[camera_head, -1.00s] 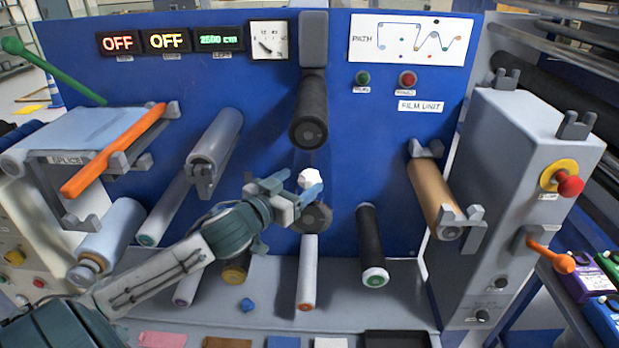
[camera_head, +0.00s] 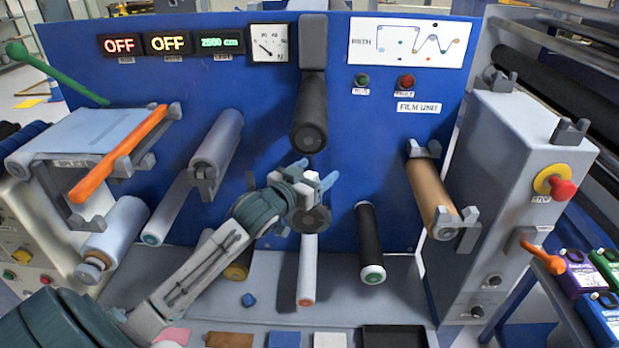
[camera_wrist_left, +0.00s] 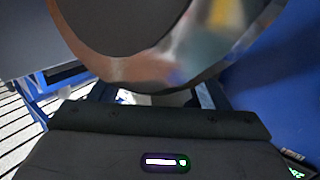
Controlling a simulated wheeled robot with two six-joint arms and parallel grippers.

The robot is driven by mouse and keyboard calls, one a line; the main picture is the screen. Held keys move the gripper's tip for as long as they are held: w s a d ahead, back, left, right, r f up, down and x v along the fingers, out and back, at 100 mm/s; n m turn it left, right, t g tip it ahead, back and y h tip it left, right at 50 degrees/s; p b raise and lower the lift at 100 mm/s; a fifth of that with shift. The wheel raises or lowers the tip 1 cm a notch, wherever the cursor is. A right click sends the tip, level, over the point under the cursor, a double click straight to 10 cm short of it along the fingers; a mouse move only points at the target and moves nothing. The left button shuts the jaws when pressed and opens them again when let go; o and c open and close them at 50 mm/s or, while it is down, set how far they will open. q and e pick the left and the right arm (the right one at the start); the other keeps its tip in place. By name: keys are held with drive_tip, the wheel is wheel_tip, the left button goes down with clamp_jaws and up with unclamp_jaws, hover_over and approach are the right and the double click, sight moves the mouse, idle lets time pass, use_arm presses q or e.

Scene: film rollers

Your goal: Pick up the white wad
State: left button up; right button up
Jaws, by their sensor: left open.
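The white wad (camera_head: 311,176) shows only as a small pale patch at my left gripper, in front of the blue panel and just above a dark round roller end (camera_head: 311,217). Most of it is hidden by the fingers. My left gripper (camera_head: 319,175) is open, with its fingers at the wad; I cannot tell whether they touch it. In the left wrist view the open fingers (camera_wrist_left: 160,95) reach under a large, shiny dark roller (camera_wrist_left: 135,30), and a pale bit between them is too blurred to name. My right gripper is not in view.
A black roller (camera_head: 309,125) juts out above the gripper. A white roller (camera_head: 307,270) and a black roller (camera_head: 370,240) stand below and right. A blue wad (camera_head: 248,300) lies on the grey ledge. A brown roller (camera_head: 431,195) is at right.

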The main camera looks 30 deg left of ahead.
use_arm(q)
drive_tip(key=c, duration=1)
